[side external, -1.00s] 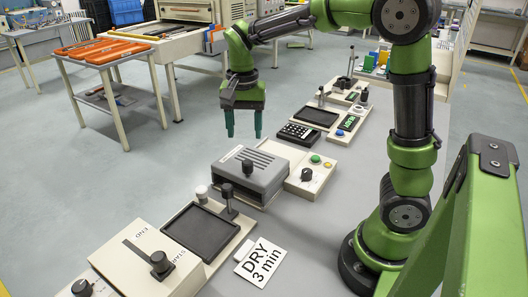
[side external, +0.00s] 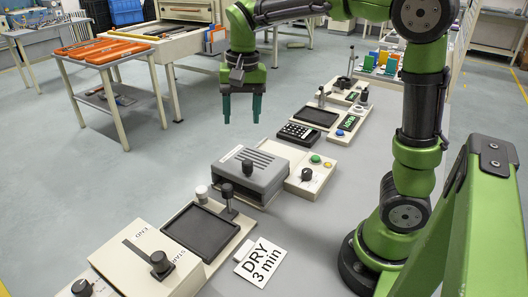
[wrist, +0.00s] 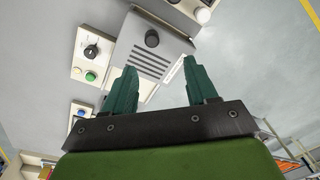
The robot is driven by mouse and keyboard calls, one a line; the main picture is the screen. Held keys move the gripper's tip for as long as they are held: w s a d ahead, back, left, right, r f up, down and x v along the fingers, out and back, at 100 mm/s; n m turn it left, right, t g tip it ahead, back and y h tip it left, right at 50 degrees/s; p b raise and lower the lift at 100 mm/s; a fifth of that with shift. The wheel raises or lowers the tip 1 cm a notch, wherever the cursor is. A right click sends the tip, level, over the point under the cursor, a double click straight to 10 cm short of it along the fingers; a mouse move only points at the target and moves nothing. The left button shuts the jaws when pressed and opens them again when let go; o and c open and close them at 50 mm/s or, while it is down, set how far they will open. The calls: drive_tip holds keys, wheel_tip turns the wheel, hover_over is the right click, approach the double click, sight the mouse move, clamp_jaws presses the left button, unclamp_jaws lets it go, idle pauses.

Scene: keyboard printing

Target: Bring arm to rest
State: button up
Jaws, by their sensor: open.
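My gripper (side external: 242,108) is open and empty, pointing down in the side view. It hangs in the air above and behind the grey vented box, near the far edge of the bench. In the wrist view my gripper (wrist: 163,88) shows two green fingers spread apart with nothing between them. The grey vented box (side external: 262,172) with a black knob stands on the bench and also shows in the wrist view (wrist: 150,62). My arm is bent, with its upper part high.
The bench (side external: 313,222) carries a black tray (side external: 200,232), a lever box (side external: 140,262), a "DRY 3 min" card (side external: 260,261), a knob panel (side external: 310,173) and a keypad (side external: 298,133). A side table with orange trays (side external: 108,51) stands at the left. Air around my gripper is clear.

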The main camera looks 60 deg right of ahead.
drive_tip(key=s+a+n+t+y, duration=0.1)
drive_tip(key=s+a+n+t, duration=0.1)
drive_tip(key=s, duration=0.4)
drive_tip(key=s+a+n+t, duration=0.3)
drive_tip(key=s+n+t, duration=0.1)
drive_tip(key=s, duration=0.3)
drive_tip(key=shift+s+a+y, duration=0.2)
drive_tip(key=shift+a+y, duration=0.1)
drive_tip(key=shift+y, duration=0.1)
